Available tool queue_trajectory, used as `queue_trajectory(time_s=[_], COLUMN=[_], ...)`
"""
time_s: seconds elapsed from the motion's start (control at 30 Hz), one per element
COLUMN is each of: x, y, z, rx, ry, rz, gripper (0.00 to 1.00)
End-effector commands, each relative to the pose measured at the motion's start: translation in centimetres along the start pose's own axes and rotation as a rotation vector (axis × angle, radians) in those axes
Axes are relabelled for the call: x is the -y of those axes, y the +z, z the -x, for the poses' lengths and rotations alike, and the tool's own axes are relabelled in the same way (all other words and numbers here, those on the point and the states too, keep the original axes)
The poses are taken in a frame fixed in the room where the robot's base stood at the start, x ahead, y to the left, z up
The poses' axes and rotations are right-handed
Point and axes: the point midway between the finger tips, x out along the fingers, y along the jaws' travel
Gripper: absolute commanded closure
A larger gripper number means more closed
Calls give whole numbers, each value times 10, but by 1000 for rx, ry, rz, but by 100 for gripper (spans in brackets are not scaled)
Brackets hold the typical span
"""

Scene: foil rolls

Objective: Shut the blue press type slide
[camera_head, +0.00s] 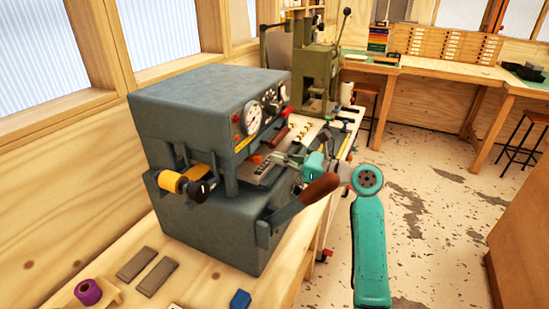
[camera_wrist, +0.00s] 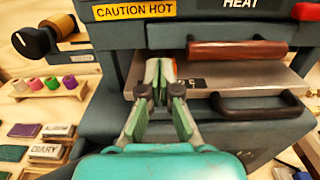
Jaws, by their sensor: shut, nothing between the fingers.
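The blue-grey press (camera_head: 205,105) stands on the wooden bench in the head view, and its front fills much of the wrist view. Its type slide (camera_wrist: 225,76) is a flat metal plate sticking out of the press front, with a black handle (camera_wrist: 258,108) on its front edge. The slide also shows in the head view (camera_head: 260,174). My gripper (camera_wrist: 165,75) is shut and empty at the left part of the slide, its fingers overlapping the plate in the picture. I cannot tell whether they touch it. In the head view my teal wrist partly hides the area to the slide's right.
A brown-handled lever (camera_head: 318,190) juts from the press's right side. A brown grip (camera_wrist: 238,52) lies just above the slide. Foil rolls (camera_wrist: 50,84) and label plates (camera_wrist: 48,150) are left of the press. A green press (camera_head: 316,75) stands behind.

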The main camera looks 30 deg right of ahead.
Motion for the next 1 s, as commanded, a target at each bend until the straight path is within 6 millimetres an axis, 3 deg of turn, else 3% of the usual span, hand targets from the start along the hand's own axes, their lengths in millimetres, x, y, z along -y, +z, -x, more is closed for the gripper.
queue_trajectory(time_s=[0.5, 0.87, 1.0], x=[1, 0, -6], y=[0, -2, -22], z=[74, 84, 79], rx=[0, 0, -7], ry=[-4, -3, -34], rz=[0, 2, 32], gripper=[100, 100, 100])
